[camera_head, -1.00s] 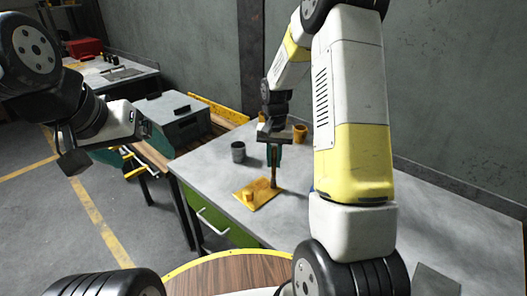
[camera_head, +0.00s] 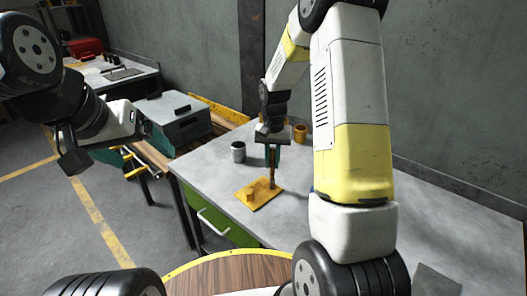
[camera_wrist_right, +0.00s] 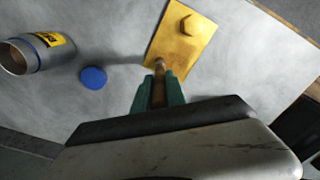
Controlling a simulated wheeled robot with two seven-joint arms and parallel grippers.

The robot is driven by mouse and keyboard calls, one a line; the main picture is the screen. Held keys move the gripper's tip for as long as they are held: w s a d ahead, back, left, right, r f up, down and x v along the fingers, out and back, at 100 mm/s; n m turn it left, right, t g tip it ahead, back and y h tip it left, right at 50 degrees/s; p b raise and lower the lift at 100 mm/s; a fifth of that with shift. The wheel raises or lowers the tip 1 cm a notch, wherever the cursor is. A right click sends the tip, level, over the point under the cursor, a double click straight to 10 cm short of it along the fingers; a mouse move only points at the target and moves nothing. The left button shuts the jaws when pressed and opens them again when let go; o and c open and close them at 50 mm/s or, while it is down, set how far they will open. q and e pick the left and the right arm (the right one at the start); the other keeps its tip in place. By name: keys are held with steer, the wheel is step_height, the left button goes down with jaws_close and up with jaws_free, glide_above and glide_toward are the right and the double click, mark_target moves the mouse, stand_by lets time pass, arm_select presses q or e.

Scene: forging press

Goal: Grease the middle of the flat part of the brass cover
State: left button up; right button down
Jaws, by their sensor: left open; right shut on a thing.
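The brass cover (camera_head: 250,202) is a yellow plate with a raised knob, lying flat on the grey bench; it also shows at the top of the right wrist view (camera_wrist_right: 178,50). My right gripper (camera_head: 272,160) points down over the cover's far right part, its teal fingers shut on a brown brush (camera_wrist_right: 159,68). My left gripper (camera_head: 146,130) is open and empty, held in the air left of the bench, far from the cover.
A grey metal can (camera_head: 238,152) stands behind the cover, and a yellow-orange cup (camera_head: 300,134) stands further back. A blue round lid (camera_wrist_right: 93,78) lies near the can. A grey toolbox (camera_head: 172,120) sits at left.

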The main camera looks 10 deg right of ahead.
mark_target(272, 178)
steer(key=shift+r, duration=0.1)
step_height(272, 178, up, 3)
steer(key=shift+f, duration=0.1)
stand_by(0.4)
